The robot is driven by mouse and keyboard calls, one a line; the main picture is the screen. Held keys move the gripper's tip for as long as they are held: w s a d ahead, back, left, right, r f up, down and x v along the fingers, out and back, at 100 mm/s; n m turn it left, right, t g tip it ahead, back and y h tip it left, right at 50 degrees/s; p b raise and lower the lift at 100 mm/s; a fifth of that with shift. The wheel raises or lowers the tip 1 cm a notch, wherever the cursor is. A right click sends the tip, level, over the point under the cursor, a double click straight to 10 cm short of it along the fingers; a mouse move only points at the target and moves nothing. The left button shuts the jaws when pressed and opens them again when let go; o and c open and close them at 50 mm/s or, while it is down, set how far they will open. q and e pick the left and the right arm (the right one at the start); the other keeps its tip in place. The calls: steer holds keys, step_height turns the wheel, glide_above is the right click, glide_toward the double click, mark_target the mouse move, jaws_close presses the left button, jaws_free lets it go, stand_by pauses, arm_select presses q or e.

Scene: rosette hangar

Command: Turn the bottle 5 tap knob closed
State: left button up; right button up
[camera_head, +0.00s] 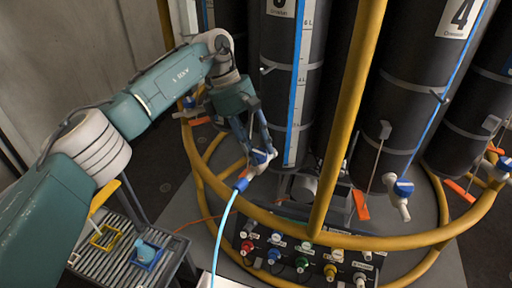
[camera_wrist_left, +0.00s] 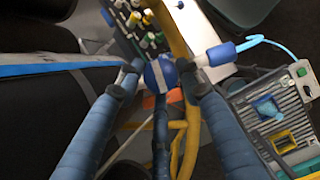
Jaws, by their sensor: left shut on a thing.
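The bottle (camera_head: 278,105) is a tall black cylinder with a blue level strip; its number label is cut off at the top. Its tap has a blue knob (camera_head: 258,157) with a pale bar across it, also seen in the wrist view (camera_wrist_left: 160,74). My left gripper (camera_wrist_left: 160,78) has a fingertip on each side of the knob and is shut on it. In the head view my left gripper (camera_head: 259,150) comes down from the upper left and partly hides the tap. A blue connector (camera_head: 241,184) with a light blue hose sits on the tap's outlet. My right gripper is out of view.
A yellow tubular frame (camera_head: 348,120) rings the bottles. Bottle 4 (camera_head: 408,105) stands right, with its own blue tap (camera_head: 403,188). A panel of coloured knobs (camera_head: 303,264) is below. A slatted cart (camera_head: 110,264) with small blue and yellow items stands lower left.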

arm_select(q)
steer(key=shift+d+r, duration=0.15)
steer(key=shift+r, duration=0.15)
steer(key=o, duration=1.1)
steer(key=shift+s, duration=0.15)
steer(key=shift+f, duration=0.1)
steer(key=shift+w+a+r, duration=0.2)
steer(key=shift+a+r, duration=0.05)
steer(key=shift+r, duration=0.1)
steer(key=v, duration=1.1)
steer(key=shift+s+r, duration=0.2)
steer(key=shift+f, duration=0.1)
